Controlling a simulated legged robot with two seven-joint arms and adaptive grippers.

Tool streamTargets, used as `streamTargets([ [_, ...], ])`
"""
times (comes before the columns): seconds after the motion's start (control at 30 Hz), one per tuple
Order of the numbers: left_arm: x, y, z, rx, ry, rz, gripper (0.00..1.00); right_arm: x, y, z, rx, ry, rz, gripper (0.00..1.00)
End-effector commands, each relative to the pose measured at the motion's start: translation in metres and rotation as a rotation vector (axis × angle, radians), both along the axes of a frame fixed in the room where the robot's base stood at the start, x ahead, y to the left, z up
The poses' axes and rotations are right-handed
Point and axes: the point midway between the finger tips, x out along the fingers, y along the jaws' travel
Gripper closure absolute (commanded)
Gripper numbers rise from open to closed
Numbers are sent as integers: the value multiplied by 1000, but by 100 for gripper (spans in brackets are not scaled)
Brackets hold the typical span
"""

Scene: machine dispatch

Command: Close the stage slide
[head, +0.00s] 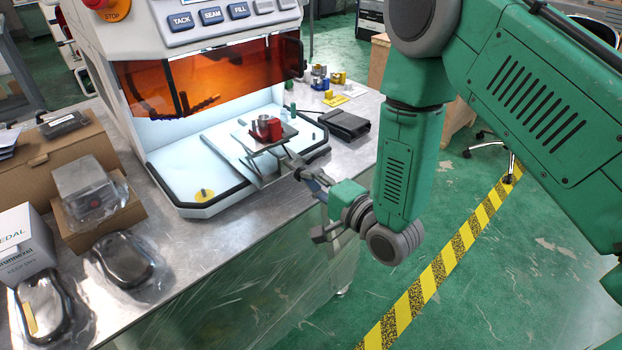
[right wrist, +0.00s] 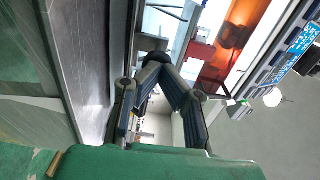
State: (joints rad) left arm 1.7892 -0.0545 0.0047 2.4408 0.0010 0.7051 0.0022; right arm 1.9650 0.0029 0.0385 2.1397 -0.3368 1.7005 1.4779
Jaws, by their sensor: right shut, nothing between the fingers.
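The plate stands toward the front of the bay. My right gripper (head: 290,162) is shut and empty, its fingertips close to the front edge of the slide; I cannot tell whether they touch. In the right wrist view the shut fingers (right wrist: 158,62) point toward the slide, with the red fixture (right wrist: 200,50) just beyond. My left gripper is not in view.
An orange shield (head: 210,78) hangs above the bay opening. The bay's black front lip (head: 210,210) borders the steel table (head: 250,222). Boxes and wrapped parts (head: 130,258) crowd the left. A black tray (head: 345,124) and small coloured fixtures (head: 320,78) stand on the right.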

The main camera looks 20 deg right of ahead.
Motion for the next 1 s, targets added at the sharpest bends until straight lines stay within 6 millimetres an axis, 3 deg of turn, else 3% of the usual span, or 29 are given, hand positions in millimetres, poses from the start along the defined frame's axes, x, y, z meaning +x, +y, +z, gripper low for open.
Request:
streamTargets([
  [0.17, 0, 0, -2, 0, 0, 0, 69, 20, 7, 1, 3, -5, -1, 100],
  [0.7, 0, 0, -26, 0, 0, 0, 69, 119, 43, -1, 1, -4, 0, 100],
  [1.0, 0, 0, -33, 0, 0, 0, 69, 141, 51, 0, 1, -3, -1, 100],
])
